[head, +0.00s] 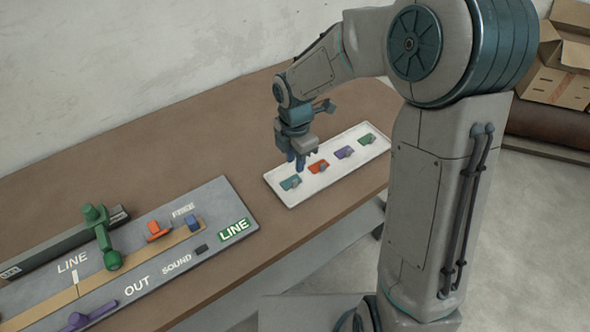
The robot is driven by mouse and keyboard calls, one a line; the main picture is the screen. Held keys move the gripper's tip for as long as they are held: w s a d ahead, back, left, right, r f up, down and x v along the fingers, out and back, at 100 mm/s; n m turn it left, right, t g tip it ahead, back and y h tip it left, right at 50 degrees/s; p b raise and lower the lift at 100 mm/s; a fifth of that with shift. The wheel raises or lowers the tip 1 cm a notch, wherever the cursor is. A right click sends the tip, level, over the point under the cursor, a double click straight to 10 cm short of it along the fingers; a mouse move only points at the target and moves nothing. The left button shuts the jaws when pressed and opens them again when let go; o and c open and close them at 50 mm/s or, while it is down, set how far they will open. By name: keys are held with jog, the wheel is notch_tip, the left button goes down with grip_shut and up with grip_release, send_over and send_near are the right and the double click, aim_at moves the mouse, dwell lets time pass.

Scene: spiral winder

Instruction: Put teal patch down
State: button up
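A teal patch (290,183) with a small grey knob lies at the near left end of a white tray (292,203). My gripper (300,165) points down over the tray, its blue fingertips just behind the teal patch and close to it in the picture. I see nothing clearly held between the fingers. The view is too small to tell how far apart they are, or whether they touch anything.
The tray also holds an orange-red patch (318,166), a purple patch (344,152) and a green patch (367,139) in a row. A grey board (165,262) with coloured levers and labels lies left on the brown table (190,140). Cardboard boxes (562,80) stand far right.

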notch_tip(320, 180, up, 5)
jog(key=s+d+r+m+t, duration=0.1)
jog(key=s+d+r+m, duration=0.2)
jog(key=s+d+m, duration=0.4)
jog(key=s+d+r+m+t, duration=0.2)
jog(key=s+d+r+m, duration=0.2)
jog(key=m, duration=1.4)
jog(key=s+d, duration=0.3)
jog(key=s, duration=0.3)
jog(key=shift+s, duration=0.15)
jog(key=shift+r, duration=0.1)
